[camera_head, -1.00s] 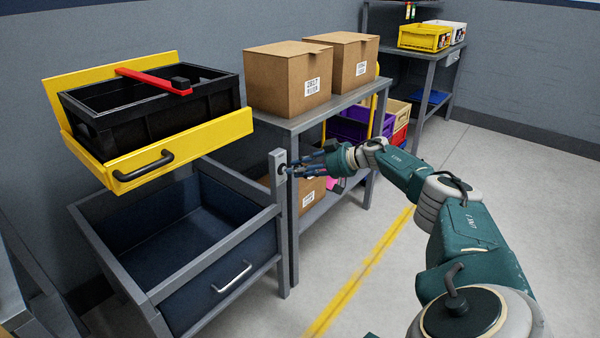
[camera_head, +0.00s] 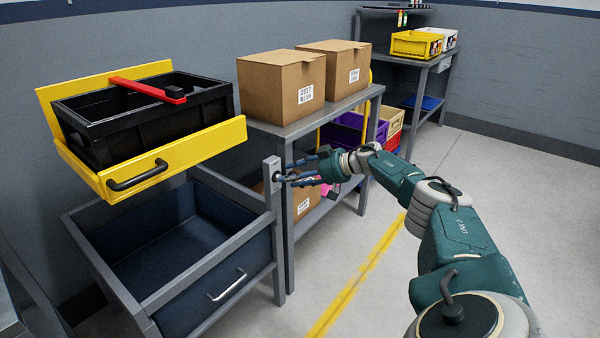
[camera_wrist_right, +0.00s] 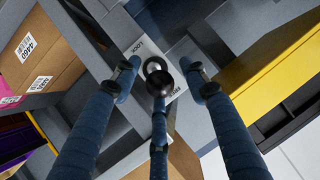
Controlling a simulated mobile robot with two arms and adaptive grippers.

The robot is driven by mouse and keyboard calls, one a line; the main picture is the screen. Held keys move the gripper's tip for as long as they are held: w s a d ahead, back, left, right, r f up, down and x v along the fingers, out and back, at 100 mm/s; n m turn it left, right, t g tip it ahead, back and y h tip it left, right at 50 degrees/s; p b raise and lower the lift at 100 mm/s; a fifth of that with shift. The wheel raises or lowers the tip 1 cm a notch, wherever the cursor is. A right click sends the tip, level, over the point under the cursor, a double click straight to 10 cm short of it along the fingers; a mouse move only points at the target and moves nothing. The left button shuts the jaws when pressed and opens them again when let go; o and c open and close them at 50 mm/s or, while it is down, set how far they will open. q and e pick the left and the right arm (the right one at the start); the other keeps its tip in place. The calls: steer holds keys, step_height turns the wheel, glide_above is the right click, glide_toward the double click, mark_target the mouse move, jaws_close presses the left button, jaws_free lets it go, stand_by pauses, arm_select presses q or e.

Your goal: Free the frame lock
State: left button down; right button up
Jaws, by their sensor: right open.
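The frame lock shows in the right wrist view as a round black knob (camera_wrist_right: 158,82) on a pale label plate with the word LOCK. The plate sits on the upright post (camera_head: 274,215) at the front right corner of the grey metal frame. My right gripper (camera_head: 290,174) points at the post from the right. In the right wrist view its three blue fingers (camera_wrist_right: 158,78) are open and spread around the knob. I cannot tell whether any finger touches it; the lower finger partly covers the knob's underside. My left gripper is not in view.
The frame holds a blue drawer (camera_head: 222,268) with a silver handle. Above it is a yellow tray (camera_head: 190,150) with a black crate (camera_head: 120,130) and a red bar. A grey shelf (camera_head: 330,108) with cardboard boxes stands behind. The floor to the right is clear.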

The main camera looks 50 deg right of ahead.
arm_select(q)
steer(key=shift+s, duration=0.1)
arm_select(e)
steer(key=v, duration=1.1)
steer(key=shift+s, duration=0.4)
steer(key=shift+r, duration=0.15)
